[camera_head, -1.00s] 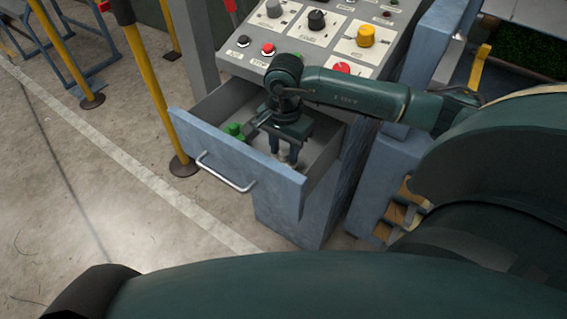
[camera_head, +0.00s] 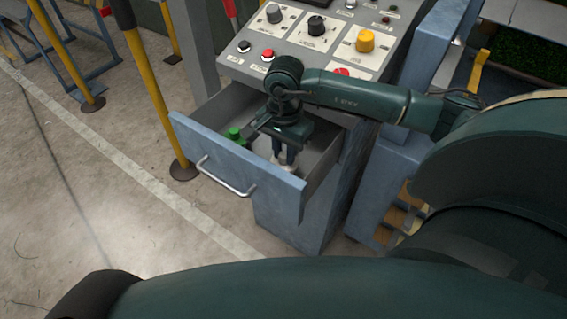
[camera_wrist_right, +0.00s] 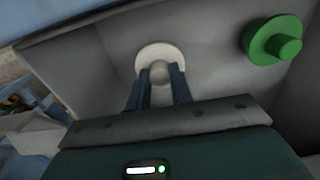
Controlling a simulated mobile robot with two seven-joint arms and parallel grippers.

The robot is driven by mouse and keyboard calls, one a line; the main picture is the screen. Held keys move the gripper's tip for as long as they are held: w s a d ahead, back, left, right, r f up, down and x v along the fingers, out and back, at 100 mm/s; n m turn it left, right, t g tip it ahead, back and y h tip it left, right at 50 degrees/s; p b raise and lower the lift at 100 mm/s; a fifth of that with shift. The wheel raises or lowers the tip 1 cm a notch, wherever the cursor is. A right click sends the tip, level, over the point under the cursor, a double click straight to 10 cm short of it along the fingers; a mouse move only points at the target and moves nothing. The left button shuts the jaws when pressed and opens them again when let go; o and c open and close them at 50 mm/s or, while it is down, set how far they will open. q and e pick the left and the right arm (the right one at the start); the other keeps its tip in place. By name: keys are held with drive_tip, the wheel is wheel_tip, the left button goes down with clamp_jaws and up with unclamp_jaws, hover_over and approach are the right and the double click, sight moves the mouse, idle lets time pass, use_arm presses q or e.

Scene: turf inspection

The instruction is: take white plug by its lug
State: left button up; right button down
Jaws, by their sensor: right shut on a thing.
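The white plug (camera_wrist_right: 152,52) is a round white disc with a lug in its middle, inside the open drawer (camera_head: 235,158). In the right wrist view my right gripper (camera_wrist_right: 160,75) has its two fingers on either side of the lug, shut on it. In the head view my right gripper (camera_head: 285,160) points down into the drawer, and only a little of the white plug (camera_head: 287,167) shows at its fingertips. I cannot tell whether the plug touches the drawer floor. My left gripper is not in view.
A green plug (camera_wrist_right: 273,42) lies in the drawer beside the white one; it also shows in the head view (camera_head: 236,135). A control panel with knobs (camera_head: 316,30) stands behind the drawer. A yellow post (camera_head: 152,95) stands left of it.

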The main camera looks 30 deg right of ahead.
drive_tip(key=shift+r+p, duration=1.6)
drive_tip(key=shift+r, duration=1.6)
